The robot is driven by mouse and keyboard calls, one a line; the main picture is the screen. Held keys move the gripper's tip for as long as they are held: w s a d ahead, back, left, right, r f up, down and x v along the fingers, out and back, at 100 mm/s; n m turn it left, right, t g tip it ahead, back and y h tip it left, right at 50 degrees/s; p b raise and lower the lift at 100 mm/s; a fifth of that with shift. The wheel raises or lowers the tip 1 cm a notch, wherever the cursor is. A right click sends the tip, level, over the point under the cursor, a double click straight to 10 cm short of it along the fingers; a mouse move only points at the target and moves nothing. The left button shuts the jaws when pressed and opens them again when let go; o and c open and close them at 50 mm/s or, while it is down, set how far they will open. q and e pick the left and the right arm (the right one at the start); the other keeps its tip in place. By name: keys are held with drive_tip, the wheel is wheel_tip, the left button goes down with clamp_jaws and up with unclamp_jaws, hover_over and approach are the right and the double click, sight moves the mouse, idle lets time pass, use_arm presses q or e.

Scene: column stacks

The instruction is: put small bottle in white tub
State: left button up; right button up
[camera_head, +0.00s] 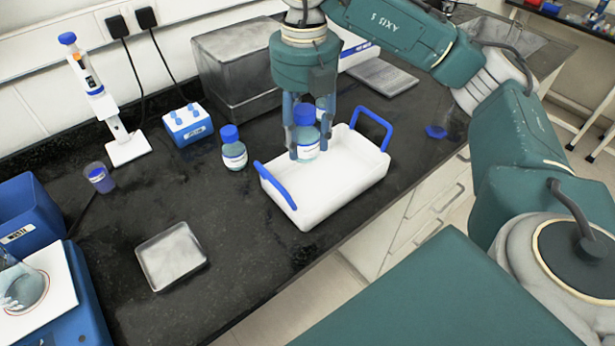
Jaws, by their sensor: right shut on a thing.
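A small bottle (307,147) with a blue cap and a white label is between the fingers of my right gripper (307,150), which is shut on it. The gripper points down over the left part of the white tub (345,178), a shallow tub with blue handles. The bottle is upright; I cannot tell whether its base touches the tub floor. A similar blue-capped bottle (233,150) stands on the black bench, left of the tub. Something blue-capped also shows partly behind the fingers. My left gripper is not in view.
A blue and white rack (187,124), a pipette on a stand (125,148) and a small cup (99,177) are to the left. A metal tray (171,257) lies in front. A grey metal box (235,68) stands behind. A blue piece (436,131) lies right of the tub.

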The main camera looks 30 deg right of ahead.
wheel_tip(320, 180, down, 7)
drive_tip(key=shift+s+a+r+p, duration=0.1)
drive_tip(key=shift+a+r+p, duration=0.1)
drive_tip(key=shift+p, duration=0.4)
drive_tip(key=shift+f, duration=0.25)
wheel_tip(320, 180, down, 4)
drive_tip(key=shift+r+p, duration=0.25)
drive_tip(key=shift+p, duration=0.05)
drive_tip(key=shift+f, duration=0.5)
drive_tip(key=o, duration=1.5)
drive_tip(key=shift+c, duration=0.2)
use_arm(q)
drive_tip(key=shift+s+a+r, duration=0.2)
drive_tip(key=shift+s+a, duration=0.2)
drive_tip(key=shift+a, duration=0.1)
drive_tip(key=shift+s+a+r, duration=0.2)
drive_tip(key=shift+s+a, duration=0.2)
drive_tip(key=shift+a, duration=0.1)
